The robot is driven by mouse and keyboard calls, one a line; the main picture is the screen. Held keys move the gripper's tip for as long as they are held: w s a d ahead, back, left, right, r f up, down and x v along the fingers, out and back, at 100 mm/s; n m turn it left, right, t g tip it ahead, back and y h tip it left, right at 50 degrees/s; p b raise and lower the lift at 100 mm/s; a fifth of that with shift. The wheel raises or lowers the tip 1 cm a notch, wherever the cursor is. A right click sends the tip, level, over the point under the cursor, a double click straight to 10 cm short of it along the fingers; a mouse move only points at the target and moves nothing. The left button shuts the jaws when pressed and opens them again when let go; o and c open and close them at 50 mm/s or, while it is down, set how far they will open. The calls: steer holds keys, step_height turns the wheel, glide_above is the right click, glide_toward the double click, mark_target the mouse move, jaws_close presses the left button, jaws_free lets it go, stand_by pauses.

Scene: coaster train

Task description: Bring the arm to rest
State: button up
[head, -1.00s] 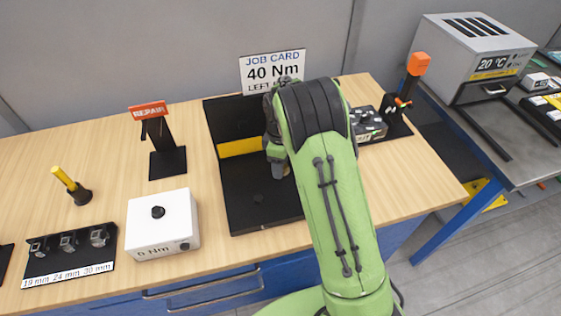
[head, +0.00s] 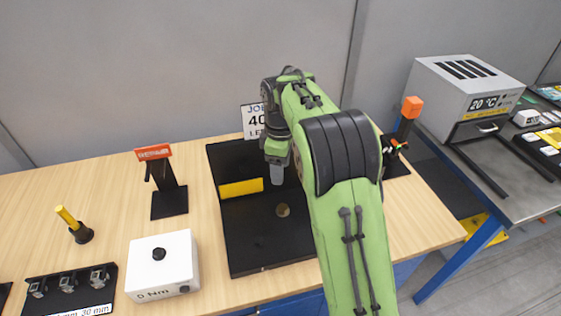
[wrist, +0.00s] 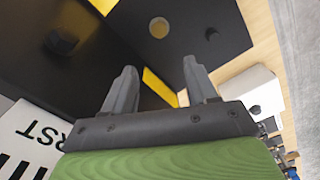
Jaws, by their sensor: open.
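My green arm reaches over the workbench in the head view, with its wrist raised above the black fixture (head: 250,235). My gripper (wrist: 160,85) shows in the wrist view with its two fingers apart and nothing between them. In the head view the gripper (head: 277,174) points down above the fixture, apart from its base. A yellow strip (head: 241,188) lies along the fixture's back. A round tan spot (head: 283,210) shows on the fixture's base. My arm hides part of the job card (head: 252,120) and the bench's right side.
A white torque box (head: 163,270), a repair stand (head: 168,200), a yellow-handled tool (head: 70,220) and a socket rack (head: 60,292) stand to the left. An orange-topped post (head: 412,108) and a grey oven (head: 465,85) stand to the right. Bare bench lies between the left items.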

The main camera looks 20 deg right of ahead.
steer(key=shift+r, duration=0.25)
steer(key=s+r+m+t, duration=0.3)
steer(key=s+r+m, duration=0.3)
steer(key=s+r, duration=0.6)
steer(key=s+f+m+t, duration=0.1)
steer(key=s+f+m, duration=0.1)
steer(key=s, duration=0.6)
steer(key=s+f+m+t, duration=0.1)
steer(key=s+f+m, duration=0.1)
steer(key=s, duration=0.6)
steer(key=shift+s+d+f+m+t, duration=0.2)
steer(key=shift+d+f+m+t, duration=0.1)
steer(key=shift+m, duration=0.6)
steer(key=shift+s, duration=0.1)
